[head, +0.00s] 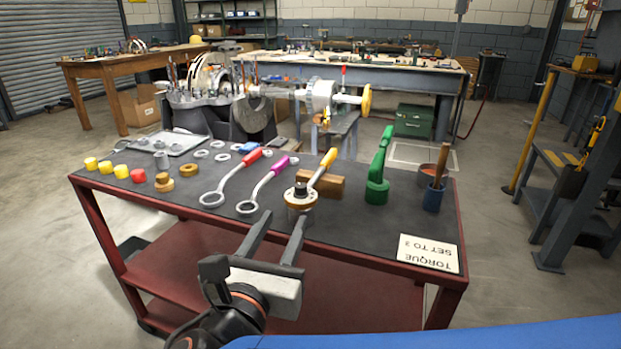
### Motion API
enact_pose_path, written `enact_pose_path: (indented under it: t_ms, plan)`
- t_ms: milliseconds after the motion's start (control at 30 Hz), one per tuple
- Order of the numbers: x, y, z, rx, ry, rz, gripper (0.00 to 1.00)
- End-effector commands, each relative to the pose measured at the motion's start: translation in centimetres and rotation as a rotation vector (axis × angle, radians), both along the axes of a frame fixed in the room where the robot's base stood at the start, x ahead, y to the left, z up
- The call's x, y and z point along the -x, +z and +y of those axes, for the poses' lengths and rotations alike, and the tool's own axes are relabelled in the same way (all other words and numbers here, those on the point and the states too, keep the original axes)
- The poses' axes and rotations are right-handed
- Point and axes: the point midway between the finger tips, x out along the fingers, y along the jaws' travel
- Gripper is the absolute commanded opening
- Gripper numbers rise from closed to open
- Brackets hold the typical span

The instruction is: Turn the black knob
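My gripper (284,217) is open and empty, its two fingers reaching over the front edge of the cart. A yellow-handled tool (321,171) has a round orange-and-silver head (300,193) just beyond the fingertips. The head has a small dark centre and rests on a grey cylindrical base (300,212), partly hidden by the right finger. I cannot tell whether that dark centre is the black knob; no other black knob is clear. An upside-down card (428,253) at the front right reads "TORQUE SET TO" and a digit that is hard to read.
The dark cart top (345,228) also holds red-handled (232,180) and purple-handled (266,184) ring wrenches, a wooden block (328,188), a green tool (378,178) and a blue cup (434,198). Small yellow and red caps (121,171) line the left. Bare surface lies before the green tool.

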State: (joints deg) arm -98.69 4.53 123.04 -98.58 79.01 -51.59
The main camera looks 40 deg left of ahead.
Motion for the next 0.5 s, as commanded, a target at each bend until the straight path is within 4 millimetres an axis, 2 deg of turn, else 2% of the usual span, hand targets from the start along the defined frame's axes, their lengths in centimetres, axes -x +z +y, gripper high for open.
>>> enact_pose_path:
  t_ms: [167,500]
  plan:
    - [-1.7,0.0,0.6,0.000,-0.004,0.000,0.39]
    - [-6.9,0.0,2.7,0.000,-0.003,0.000,0.39]
